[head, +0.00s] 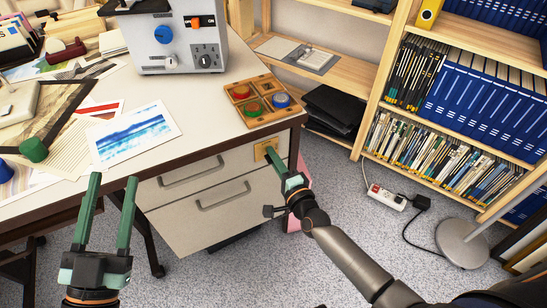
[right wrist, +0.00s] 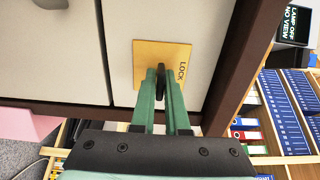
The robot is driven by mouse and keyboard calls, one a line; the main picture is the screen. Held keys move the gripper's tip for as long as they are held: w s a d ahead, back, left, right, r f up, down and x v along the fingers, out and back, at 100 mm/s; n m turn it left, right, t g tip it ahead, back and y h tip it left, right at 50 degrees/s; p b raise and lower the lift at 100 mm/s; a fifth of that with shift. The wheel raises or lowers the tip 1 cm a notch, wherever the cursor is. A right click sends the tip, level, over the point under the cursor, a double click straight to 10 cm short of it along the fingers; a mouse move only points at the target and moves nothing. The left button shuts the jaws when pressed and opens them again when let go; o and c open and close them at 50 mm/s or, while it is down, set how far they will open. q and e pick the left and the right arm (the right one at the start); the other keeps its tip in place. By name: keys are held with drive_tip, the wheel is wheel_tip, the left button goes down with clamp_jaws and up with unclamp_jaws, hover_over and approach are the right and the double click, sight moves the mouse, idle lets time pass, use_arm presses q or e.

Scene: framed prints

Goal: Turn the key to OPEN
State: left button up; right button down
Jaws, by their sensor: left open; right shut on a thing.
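A yellow lock plate (head: 260,150) is on the upper right of the drawer cabinet's front, under the desk's edge. In the right wrist view the plate (right wrist: 145,55) carries the word LOCK, sideways, at its right side; no OPEN mark is visible. A black key (right wrist: 161,78) stands out from the plate, seen nearly edge-on. My right gripper (right wrist: 162,82) is shut on the key, a green finger on each side; it also shows in the head view (head: 271,155), where it hides the key. My left gripper (head: 112,180) is open and empty before the desk's front edge.
The desk top (head: 212,100) holds prints, a compartment tray (head: 248,118) and a grey box with knobs (head: 180,40). Drawer handles (head: 192,172) stick out left of the lock. A bookshelf (head: 370,120), a power strip (head: 388,197) and a lamp base (head: 462,243) are at right.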

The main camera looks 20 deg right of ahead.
use_arm(q)
drive_tip(key=shift+r, duration=0.1)
idle(0.3)
use_arm(e)
drive_tip(key=c, duration=1)
unclamp_jaws()
drive_tip(key=shift+o, duration=0.2)
drive_tip(key=shift+s+d, duration=0.1)
drive_tip(key=shift+s, duration=0.45)
use_arm(q)
wheel_tip(320, 180, down, 12)
drive_tip(key=w+n+g+y+p, duration=0.1)
drive_tip(key=n+g+y+p, duration=0.1)
drive_tip(key=n+g+y, duration=0.1)
drive_tip(key=shift+w+a+f+g+y, duration=0.2)
drive_tip(key=shift+a+g+y, duration=0.25)
drive_tip(key=shift+g, duration=0.35)
use_arm(e)
drive_tip(key=s+d, duration=0.1)
drive_tip(key=s, duration=1)
drive_tip(key=shift+s+d, duration=0.15)
drive_tip(key=shift+d, duration=0.25)
